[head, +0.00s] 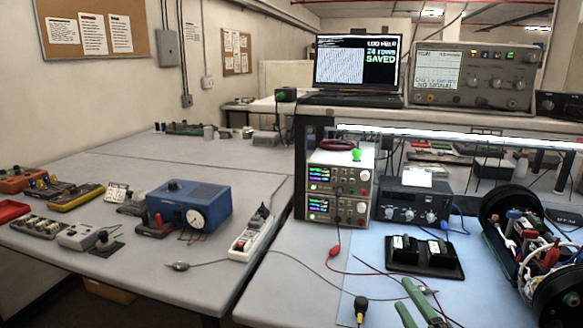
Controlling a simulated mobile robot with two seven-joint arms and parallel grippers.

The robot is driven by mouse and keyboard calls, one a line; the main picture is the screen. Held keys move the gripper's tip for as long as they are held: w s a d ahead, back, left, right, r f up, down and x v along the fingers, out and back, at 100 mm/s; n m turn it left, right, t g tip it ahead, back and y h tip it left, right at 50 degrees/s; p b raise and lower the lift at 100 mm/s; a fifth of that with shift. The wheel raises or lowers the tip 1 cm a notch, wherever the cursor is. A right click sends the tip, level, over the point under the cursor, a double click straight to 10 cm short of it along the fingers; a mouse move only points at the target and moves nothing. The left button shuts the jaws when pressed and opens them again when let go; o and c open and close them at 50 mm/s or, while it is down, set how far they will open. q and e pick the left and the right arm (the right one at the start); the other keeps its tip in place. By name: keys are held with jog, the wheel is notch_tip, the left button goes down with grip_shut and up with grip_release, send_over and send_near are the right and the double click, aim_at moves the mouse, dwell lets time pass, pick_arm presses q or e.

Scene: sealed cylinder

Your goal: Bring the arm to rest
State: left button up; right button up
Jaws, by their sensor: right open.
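The cylinder has wires and boards inside and is cut off by the right edge. Most of my right arm is outside the view. My left gripper is not in view.
Stacked power supplies (328,180) and a dark instrument (412,204) stand behind the mat. A laptop (354,60) and an oscilloscope (471,74) are on the shelf above. The left table holds a blue box (190,204) and a power strip (252,233).

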jog(key=s+a+f+m+g, duration=0.15)
jog(key=s+f+m, duration=0.3)
jog(key=f, duration=0.45)
jog(key=s+a+f+m+g, duration=0.1)
jog(key=s+f+m+g, duration=0.3)
jog(key=f, duration=0.6)
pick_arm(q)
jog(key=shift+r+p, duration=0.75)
pick_arm(e)
jog(key=s+a+f+m+g, duration=0.2)
jog(key=s+f+m+g, duration=0.1)
jog(key=s+f+m, duration=0.5)
jog(key=s+f, duration=0.3)
jog(key=s, duration=0.3)
jog(key=shift+s+f+m, duration=0.25)
jog(key=shift+f+m, duration=0.1)
jog(key=shift+f, duration=0.05)
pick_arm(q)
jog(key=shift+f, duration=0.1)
pick_arm(e)
jog(key=shift+f, duration=0.1)
